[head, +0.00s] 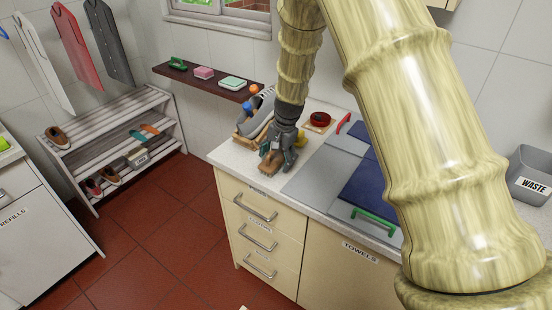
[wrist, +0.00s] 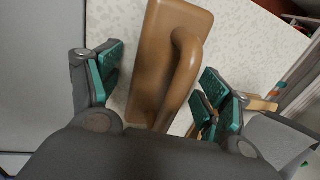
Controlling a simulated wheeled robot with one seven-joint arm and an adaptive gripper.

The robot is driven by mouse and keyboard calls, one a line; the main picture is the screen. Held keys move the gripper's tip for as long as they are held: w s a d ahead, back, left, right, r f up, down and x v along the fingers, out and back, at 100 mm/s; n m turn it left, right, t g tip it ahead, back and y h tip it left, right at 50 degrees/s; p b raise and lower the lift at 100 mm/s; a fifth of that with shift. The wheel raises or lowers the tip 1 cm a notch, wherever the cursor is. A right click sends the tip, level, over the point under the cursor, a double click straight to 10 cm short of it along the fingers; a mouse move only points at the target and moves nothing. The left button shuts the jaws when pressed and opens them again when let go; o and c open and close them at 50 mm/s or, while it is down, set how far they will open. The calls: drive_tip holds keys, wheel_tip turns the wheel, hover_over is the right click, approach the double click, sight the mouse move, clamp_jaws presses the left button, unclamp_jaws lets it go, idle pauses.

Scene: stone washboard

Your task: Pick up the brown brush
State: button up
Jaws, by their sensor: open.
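The brown brush (wrist: 150,62) lies on the speckled white counter, its curved handle arching over its back in the wrist view. In the head view the brush (head: 268,168) shows near the counter's front left corner, partly hidden by my gripper. My gripper (head: 272,158) points down over it. In the wrist view my gripper (wrist: 160,95) is open, with one teal-padded finger on each side of the brush.
A grey shoe (head: 256,115) in a wooden rack stands just behind my gripper. A red round item (head: 320,119) is at the back, and a grey board (head: 325,172) lies to the right with a blue cloth (head: 368,192). The counter's front edge is close.

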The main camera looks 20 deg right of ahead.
drive_tip(key=shift+f, duration=0.3)
drive_tip(key=c, duration=1.2)
drive_tip(key=shift+o, duration=0.2)
drive_tip(key=shift+r, duration=0.1)
drive_tip(key=shift+w+r+b, duration=0.1)
drive_tip(key=shift+r+b, duration=0.25)
drive_tip(key=shift+r, duration=0.15)
drive_tip(key=shift+s+a+r+b, duration=0.1)
drive_tip(key=shift+s+r+b, duration=0.2)
drive_tip(key=shift+r, duration=0.25)
drive_tip(key=shift+s+a+r+b, duration=0.15)
drive_tip(key=shift+r+b, duration=0.15)
drive_tip(key=shift+r, duration=0.25)
drive_tip(key=s+a+b, duration=0.1)
drive_tip(key=s+a, duration=0.1)
drive_tip(key=s, duration=0.5)
drive_tip(key=s+a+r+b, duration=0.1)
drive_tip(key=s+a+b, duration=0.1)
drive_tip(key=s, duration=0.5)
drive_tip(key=shift+a+r, duration=0.3)
drive_tip(key=shift+a, duration=0.55)
